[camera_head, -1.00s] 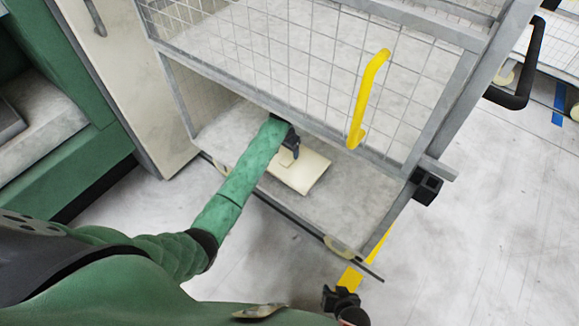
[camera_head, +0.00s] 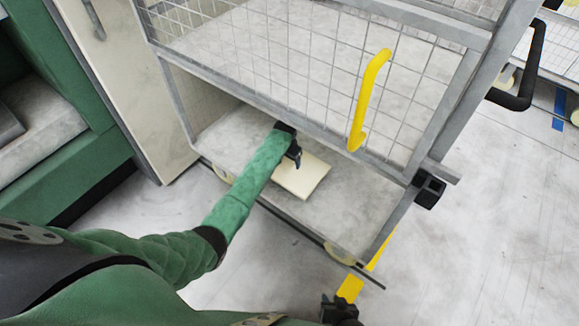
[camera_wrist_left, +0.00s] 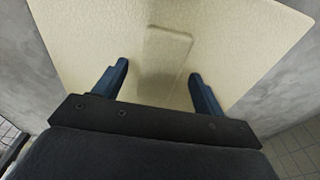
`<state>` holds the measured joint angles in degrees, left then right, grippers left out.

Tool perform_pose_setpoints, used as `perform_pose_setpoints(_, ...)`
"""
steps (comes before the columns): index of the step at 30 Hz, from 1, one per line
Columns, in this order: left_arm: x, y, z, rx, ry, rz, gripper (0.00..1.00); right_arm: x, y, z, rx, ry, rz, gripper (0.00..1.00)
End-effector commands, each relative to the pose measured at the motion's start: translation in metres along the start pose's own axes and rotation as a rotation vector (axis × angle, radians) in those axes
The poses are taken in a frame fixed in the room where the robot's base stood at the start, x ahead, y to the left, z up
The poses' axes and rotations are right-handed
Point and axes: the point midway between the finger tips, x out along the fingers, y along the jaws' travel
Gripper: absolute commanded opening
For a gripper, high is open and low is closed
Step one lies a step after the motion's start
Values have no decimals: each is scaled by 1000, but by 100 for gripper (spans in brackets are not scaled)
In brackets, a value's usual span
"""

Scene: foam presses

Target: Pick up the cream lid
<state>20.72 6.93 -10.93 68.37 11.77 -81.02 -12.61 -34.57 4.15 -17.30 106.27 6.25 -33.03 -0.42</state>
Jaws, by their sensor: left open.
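The cream lid (camera_head: 306,178) lies flat on the lower grey shelf of the wire cage cart. In the left wrist view the lid (camera_wrist_left: 90,35) fills much of the picture, with a raised bar-shaped handle (camera_wrist_left: 165,52) at its middle. My left gripper (camera_head: 294,160) is over the lid's left part in the head view. In the wrist view its two blue fingers (camera_wrist_left: 158,82) are spread apart, with the handle ahead between them and not gripped. My right gripper (camera_head: 341,308) is at the bottom edge of the head view, far from the lid; its jaws are too small to tell.
The cart's lower shelf (camera_head: 350,212) is bare around the lid. A metal post (camera_head: 390,215) bounds the shelf at right. Open floor (camera_head: 480,240) lies to the right.

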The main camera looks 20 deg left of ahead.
Motion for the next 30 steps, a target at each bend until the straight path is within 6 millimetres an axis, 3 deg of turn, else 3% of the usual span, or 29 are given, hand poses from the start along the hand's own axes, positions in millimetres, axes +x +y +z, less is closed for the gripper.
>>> perform_pose_setpoints(5, 0, 0, 0, 0, 1, 0, 71, 0, 0, 1, 0, -1, -1, 27)
perform_pose_setpoints(12, 0, 0, 0, 0, 1, 0, 26, -1, -1, 0, 0, 1, 0, 27)
perform_pose_setpoints(15, 0, 0, 0, 0, 1, 0, 12, -1, 0, -1, 0, 1, 0, 27)
perform_pose_setpoints(23, -3, 0, -1, 0, 1, -1, 12, -1, 0, -1, 0, 1, 0, 27)
perform_pose_setpoints(30, -35, -1, -5, 0, 4, -2, 12, -6, -1, -7, 0, -6, -1, 27)
